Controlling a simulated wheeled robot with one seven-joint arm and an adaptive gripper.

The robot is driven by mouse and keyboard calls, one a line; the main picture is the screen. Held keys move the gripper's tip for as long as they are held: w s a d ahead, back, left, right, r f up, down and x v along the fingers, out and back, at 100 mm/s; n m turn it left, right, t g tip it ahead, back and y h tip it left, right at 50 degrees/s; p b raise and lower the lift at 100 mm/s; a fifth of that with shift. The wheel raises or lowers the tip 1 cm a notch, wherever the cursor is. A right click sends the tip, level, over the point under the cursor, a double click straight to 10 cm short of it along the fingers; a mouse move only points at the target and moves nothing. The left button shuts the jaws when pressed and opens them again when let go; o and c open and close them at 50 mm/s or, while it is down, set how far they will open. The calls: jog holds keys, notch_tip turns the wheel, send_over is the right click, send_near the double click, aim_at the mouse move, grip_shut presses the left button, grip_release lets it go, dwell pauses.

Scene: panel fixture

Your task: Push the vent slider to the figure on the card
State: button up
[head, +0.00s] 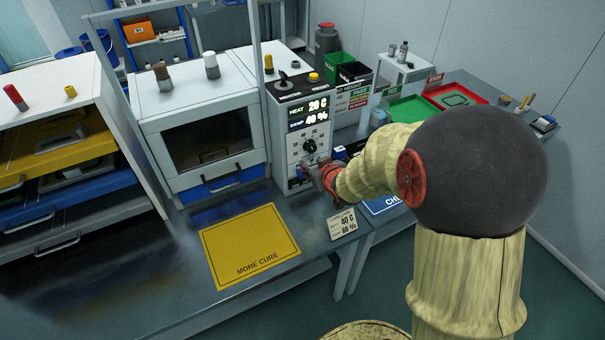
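The control panel (284,145) is a white upright box with a dark display (309,111) reading HEAT 20 C and DAMP 40 %. A black round dial (309,146) sits below the display. The card (343,223) stands at the bench's front edge and appears to read 40 C and 60 %. My gripper (312,174) is at the lower front of the panel, below the dial. It is small and seen from behind, so its opening and any contact are unclear. A small blue part (299,171) shows beside it, perhaps the vent slider; the rest there is hidden.
A yellow MORE CURE mat (248,245) lies on the bench left of the card. A white cabinet with a dark window (208,143) stands left of the panel. Green (408,110) and red (455,97) trays lie at the right. My arm covers the bench's right front.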

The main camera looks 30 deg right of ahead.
jog(key=t+y, duration=0.2)
send_near(300, 174)
jog(key=x, duration=0.8)
jog(key=shift+w+d+f+b, duration=0.2)
jog(key=shift+w+d+b, duration=0.05)
jog(key=shift+w+b, duration=0.1)
jog(key=shift+c, duration=0.2)
grip_shut()
